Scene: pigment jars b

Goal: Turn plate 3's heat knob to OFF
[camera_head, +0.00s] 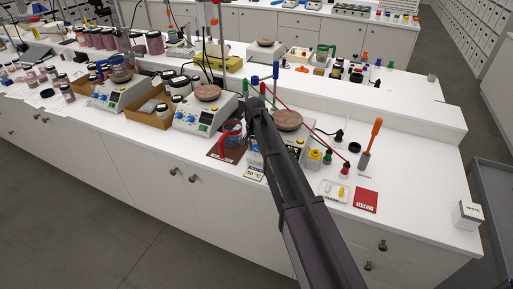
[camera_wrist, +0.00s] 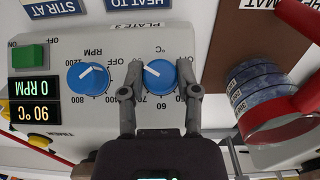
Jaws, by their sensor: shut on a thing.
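Plate 3's pale front panel (camera_wrist: 60,50) appears upside down in the wrist view, with its name label (camera_wrist: 138,26) at the top. My gripper (camera_wrist: 160,92) is shut on this knob, one finger on each side. The blue RPM knob (camera_wrist: 94,80) is left of it, clear of the fingers. In the head view my arm hides much of plate 3 (camera_head: 256,153).
A green button (camera_wrist: 28,57) is on the panel. A blue-striped glass vessel with a red band (camera_wrist: 272,120) stands on a brown mat (camera_wrist: 235,30) beside plate 3. Another stirrer plate (camera_head: 200,115) stands to the left. A red card (camera_head: 365,200) lies at the right.

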